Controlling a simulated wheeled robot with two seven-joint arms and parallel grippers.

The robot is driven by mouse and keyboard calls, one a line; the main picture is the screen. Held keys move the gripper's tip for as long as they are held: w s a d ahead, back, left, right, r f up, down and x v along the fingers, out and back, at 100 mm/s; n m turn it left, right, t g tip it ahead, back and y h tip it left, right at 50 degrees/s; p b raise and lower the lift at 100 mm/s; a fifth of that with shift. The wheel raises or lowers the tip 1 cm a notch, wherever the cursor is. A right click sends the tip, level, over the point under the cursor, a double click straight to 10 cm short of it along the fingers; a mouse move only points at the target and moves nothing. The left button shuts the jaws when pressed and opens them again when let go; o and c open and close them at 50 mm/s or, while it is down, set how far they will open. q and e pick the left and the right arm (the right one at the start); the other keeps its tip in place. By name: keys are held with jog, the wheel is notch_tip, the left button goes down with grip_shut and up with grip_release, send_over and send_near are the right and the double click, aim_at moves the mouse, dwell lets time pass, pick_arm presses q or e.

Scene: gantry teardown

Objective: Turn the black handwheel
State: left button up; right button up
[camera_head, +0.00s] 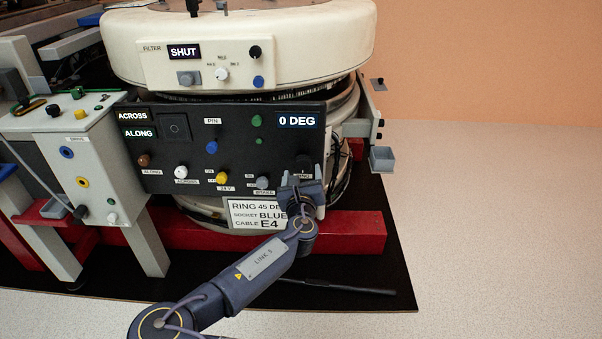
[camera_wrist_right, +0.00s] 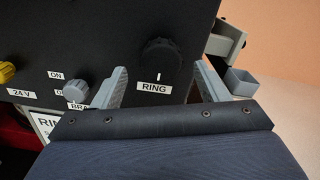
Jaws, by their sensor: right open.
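The black handwheel (camera_wrist_right: 161,56) sits on the dark panel above a label reading RING, with a white mark at its lower edge. In the head view the handwheel (camera_head: 304,161) is at the panel's lower right, partly covered by my gripper. My right gripper (camera_head: 301,173) is open and empty in front of the panel. In the right wrist view its two fingers (camera_wrist_right: 159,72) stand to the left and right of the handwheel, a little below it. I cannot tell whether they touch it. My left gripper is not in view.
A grey knob (camera_wrist_right: 76,90) is left of my left-hand finger, and a yellow knob (camera_head: 221,178) is farther left. A display (camera_head: 298,120) above reads 0 DEG. A small grey box (camera_head: 382,159) juts out at right. A red beam (camera_head: 340,231) runs below the panel.

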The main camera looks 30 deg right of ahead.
aim_at(303, 167)
jog(key=shift+x, duration=1.5)
jog(key=shift+d, duration=0.1)
jog(key=c, duration=1)
